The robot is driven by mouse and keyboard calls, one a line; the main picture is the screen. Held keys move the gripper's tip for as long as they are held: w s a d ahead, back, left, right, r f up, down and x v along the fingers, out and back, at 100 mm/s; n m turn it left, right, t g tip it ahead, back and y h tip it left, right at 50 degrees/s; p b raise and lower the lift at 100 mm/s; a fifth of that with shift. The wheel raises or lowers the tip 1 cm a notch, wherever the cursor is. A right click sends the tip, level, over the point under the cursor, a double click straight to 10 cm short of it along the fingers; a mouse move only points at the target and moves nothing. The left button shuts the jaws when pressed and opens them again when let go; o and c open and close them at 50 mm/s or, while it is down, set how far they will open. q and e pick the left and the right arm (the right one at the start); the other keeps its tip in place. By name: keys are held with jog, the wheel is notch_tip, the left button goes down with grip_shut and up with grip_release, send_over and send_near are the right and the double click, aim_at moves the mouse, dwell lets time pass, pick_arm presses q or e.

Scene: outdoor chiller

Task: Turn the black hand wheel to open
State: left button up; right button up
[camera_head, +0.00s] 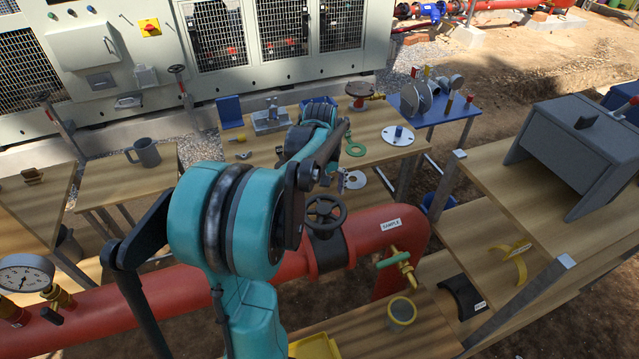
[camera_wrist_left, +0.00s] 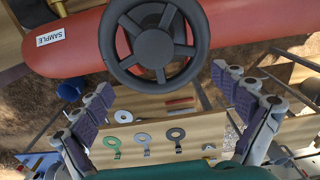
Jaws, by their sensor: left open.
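The black hand wheel (camera_head: 325,212) sits on a black valve body on top of the thick red pipe (camera_head: 375,228). In the left wrist view the wheel (camera_wrist_left: 155,84) fills the upper middle, with its spokes and round rim facing the camera. My left gripper (camera_wrist_left: 164,84) is open and empty. Its two padded fingers are spread wide, one to each side below the wheel, and look apart from the rim. In the head view my teal left arm hides much of the gripper and part of the pipe. My right gripper is not in view.
A wooden table (camera_head: 300,145) behind holds flanges, a green ring (camera_head: 357,149) and a blue block. A smaller green-handled valve (camera_head: 395,261) stands right of the wheel. A pressure gauge (camera_head: 24,277) is at far left. Wooden shelves (camera_head: 500,195) stand at right.

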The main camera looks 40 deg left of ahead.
aim_at(320, 203)
pick_arm(q)
notch_tip(320, 203, up, 11)
dwell(0.3)
jog(key=shift+f, duration=0.15)
dwell(0.3)
